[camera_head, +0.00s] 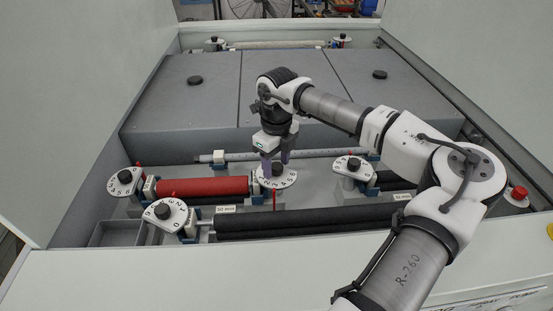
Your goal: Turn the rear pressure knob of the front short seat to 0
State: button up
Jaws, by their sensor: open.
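My gripper (275,159) points down over a white numbered dial (288,182) at the right end of the red roller. Its two purple fingertips are apart, on either side of the dial's black knob (278,171). Whether they touch the knob cannot be told. Digits including 2 to 6 show along the dial's near edge; the knob's setting is not readable. Similar black knobs on white dials stand at the red roller's left end (125,176), at the front left (163,211) and right of my gripper (354,165). Which one is the task's rear pressure knob is not clear.
The red roller (203,188) lies left of my gripper, with a long black roller (310,220) in front. A metal bar (223,156) runs behind. Grey covers (205,90) fill the back. A red button (519,192) is at right. My arm crosses the right side.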

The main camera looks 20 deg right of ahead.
jog(key=c, duration=1)
